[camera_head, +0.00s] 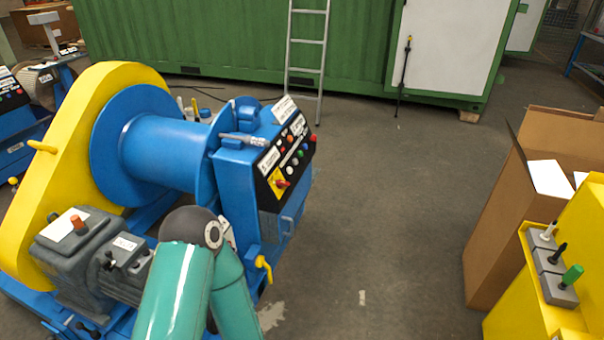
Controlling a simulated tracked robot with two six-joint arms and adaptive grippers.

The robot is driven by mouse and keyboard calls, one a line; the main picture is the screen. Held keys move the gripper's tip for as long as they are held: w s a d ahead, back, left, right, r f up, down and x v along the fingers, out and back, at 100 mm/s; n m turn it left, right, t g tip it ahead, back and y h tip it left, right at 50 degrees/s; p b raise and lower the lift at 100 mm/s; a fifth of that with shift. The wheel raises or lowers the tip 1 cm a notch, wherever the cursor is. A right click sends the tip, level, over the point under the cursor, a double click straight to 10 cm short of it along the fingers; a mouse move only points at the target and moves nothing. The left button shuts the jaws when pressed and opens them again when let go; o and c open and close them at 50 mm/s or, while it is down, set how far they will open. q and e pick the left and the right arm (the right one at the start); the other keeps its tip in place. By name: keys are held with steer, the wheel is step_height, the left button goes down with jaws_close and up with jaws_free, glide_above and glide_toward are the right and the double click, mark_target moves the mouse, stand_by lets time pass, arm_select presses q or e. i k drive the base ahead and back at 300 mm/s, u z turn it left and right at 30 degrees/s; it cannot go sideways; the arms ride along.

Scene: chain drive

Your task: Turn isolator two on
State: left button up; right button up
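A red-and-yellow rotary switch (281,183) sits at the lower left corner of the black control panel (292,155) on the blue winch machine. It looks like an isolator, but its number and its on or off position are too small to read. A second machine's panel (9,92) shows partly at the left edge. Which isolator is number two cannot be told. Green links of one of my arms (176,290) rise from the bottom in front of the winch, with a dark joint. Neither gripper shows.
A blue drum (165,152) and yellow guard (62,155) fill the left. A yellow cabinet (507,305) with white, black and green levers stands at lower right beside a cardboard box (490,235). A ladder (306,60) leans on the green container (230,40). The middle floor is clear.

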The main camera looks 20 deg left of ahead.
mark_target(281, 183)
steer(key=u, duration=0.1)
steer(key=i, duration=1.35)
steer(key=u, duration=0.8)
steer(key=i, duration=0.75)
steer(key=u, duration=0.35)
steer(key=k, duration=0.95)
steer(key=u, duration=0.15)
steer(key=i, duration=0.95)
steer(key=z, duration=0.05)
